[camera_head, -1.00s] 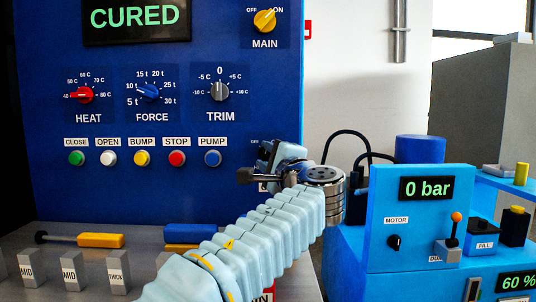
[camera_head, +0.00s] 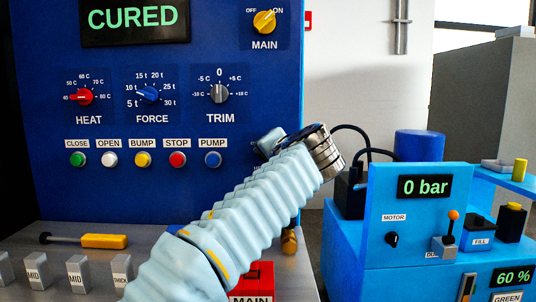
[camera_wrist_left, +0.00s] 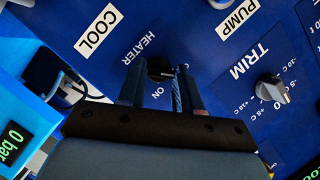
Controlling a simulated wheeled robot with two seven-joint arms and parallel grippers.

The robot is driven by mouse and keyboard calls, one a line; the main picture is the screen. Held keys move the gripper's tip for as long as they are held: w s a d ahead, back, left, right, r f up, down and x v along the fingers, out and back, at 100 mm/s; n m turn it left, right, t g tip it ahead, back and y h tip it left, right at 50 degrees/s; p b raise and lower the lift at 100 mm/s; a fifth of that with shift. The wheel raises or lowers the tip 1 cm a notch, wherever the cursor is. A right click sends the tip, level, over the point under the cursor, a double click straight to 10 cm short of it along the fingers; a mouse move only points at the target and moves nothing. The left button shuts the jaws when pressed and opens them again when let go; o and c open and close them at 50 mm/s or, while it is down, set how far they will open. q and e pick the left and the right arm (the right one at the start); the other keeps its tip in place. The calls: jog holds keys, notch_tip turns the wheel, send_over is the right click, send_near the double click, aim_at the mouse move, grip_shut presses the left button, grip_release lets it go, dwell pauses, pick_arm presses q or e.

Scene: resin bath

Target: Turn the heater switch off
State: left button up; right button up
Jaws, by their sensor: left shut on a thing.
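The heater switch (camera_wrist_left: 160,68) is a small dark knob on the blue panel, seen in the left wrist view beside the HEATER and ON labels. My left gripper (camera_wrist_left: 162,88) has one finger on each side of it and is shut on it. The knob's pointer is too dark to read, and no OFF label shows there. In the head view my left forearm and wrist hide the switch; only a bit of the gripper (camera_head: 268,142) shows past the wrist. My right gripper is in neither view.
The PUMP button (camera_head: 212,159) and TRIM dial (camera_head: 219,94) are left of my wrist. The blue pump unit (camera_head: 412,255) with its 0 bar display stands to the right. A yellow-handled tool (camera_head: 103,241) and grey blocks lie on the bench below. The screen (camera_head: 134,17) reads CURED.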

pick_arm(q)
jog(key=shift+n+h, duration=0.3)
jog(key=shift+n, duration=0.3)
dwell(0.3)
jog(key=o, duration=1)
jog(key=shift+o, duration=0.2)
jog(key=b+v, duration=0.1)
jog(key=v, duration=1.2)
jog(key=shift+s+r, duration=0.3)
jog(key=shift+r, duration=0.05)
